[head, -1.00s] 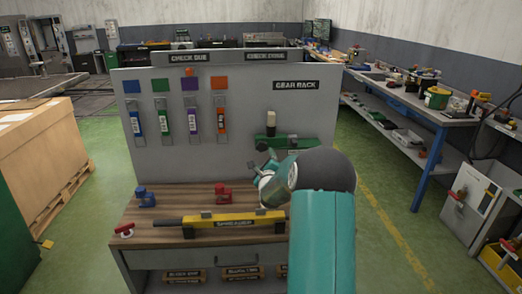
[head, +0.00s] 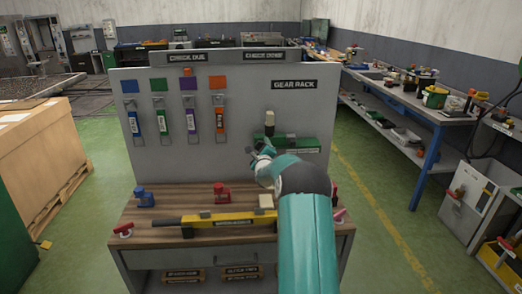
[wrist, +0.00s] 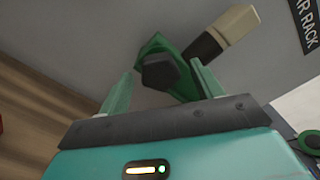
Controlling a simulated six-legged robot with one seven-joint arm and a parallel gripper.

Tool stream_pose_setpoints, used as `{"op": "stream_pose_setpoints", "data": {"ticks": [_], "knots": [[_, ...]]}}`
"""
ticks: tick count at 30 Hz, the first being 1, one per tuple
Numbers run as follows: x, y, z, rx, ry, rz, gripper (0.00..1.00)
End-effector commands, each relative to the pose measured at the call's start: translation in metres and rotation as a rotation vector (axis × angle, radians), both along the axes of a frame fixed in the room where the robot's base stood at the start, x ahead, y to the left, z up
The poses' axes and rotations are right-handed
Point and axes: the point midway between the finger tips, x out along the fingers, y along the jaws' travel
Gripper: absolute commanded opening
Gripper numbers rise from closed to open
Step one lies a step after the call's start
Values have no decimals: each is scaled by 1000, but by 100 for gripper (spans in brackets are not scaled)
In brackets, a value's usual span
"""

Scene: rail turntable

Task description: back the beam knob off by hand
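A green fixture (head: 298,143) is on the upright panel under the GEAR RACK sign, with a dark post topped in cream (head: 269,118). The wrist view shows a dark faceted knob (wrist: 160,72) in front of this green body (wrist: 152,48), beside the dark and cream post (wrist: 232,26). I take it to be the beam knob. My gripper (wrist: 165,88) is open, one finger on each side of the knob, with visible gaps. I cannot tell how deep the knob sits between them. In the head view my gripper (head: 260,152) is just below and left of the fixture, and the knob is not clear.
The bench top (head: 160,232) holds a yellow bar (head: 220,220), a blue block (head: 144,197), a red block (head: 221,193) and a red-handled part (head: 123,230). Several coloured tools hang at the panel's left. A crate (head: 30,150) stands left; shelving (head: 425,120) stands right.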

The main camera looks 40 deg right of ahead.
Motion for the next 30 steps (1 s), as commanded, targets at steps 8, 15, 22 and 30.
{"op": "stream_pose_setpoints", "data": {"ticks": [8, 15, 22, 30], "knots": [[0, 0, 0, 0, -1, -1, 24], [0, 0, 1, -23, 15, -1, 24], [0, 0, 1, -106, 72, -1, 24], [0, 0, 1, -287, 195, 0, 24]]}}
